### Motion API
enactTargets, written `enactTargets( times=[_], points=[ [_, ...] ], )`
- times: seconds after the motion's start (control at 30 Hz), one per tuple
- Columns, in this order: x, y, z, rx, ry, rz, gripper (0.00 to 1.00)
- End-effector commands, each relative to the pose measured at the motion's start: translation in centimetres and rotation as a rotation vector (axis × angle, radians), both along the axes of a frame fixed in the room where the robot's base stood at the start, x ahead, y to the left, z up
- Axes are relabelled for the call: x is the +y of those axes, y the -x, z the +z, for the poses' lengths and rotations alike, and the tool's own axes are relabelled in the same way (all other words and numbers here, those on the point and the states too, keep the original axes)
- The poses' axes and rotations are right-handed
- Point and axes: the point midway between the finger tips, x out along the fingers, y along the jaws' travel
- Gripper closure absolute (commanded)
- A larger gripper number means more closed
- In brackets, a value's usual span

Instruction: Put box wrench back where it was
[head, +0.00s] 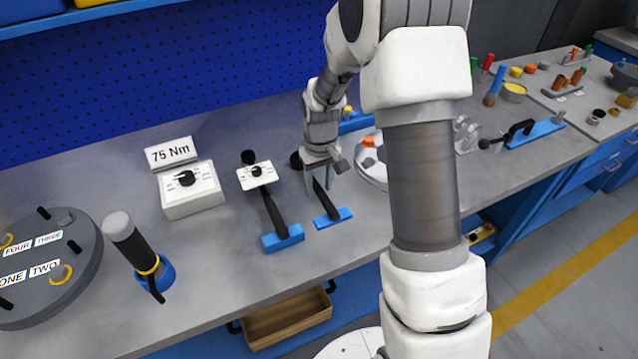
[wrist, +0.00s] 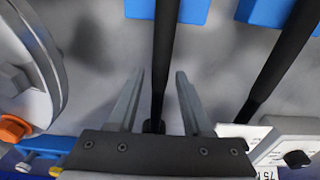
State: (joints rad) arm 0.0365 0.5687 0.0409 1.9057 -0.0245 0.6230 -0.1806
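The tool I take to be the box wrench (head: 322,194) is a dark bar with a blue block (head: 333,217) at its near end, on the grey bench. My gripper (head: 319,192) is above its far part, pointing down. In the wrist view the dark bar (wrist: 164,60) runs between the two fingers of my gripper (wrist: 157,88), with gaps on both sides. The fingers are open. The bar's far end is partly hidden by my gripper in both views.
A white box with a knob (head: 190,190) and a 75 Nm sign (head: 171,153) stand farther left. A round grey flanged piece (wrist: 30,75) is close by on the other side. The bench front is clear.

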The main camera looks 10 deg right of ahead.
Motion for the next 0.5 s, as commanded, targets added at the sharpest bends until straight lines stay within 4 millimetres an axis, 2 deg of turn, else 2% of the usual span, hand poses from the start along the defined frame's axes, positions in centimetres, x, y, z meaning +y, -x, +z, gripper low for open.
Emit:
enactTargets(
  times=[0.37,0.5],
  points=[
    [0.0,0.0,0.3,0.0,0.0,0.0,0.41],
    [0.0,0.0,1.9,-0.004,0.0,0.0,0.41]
  ],
)
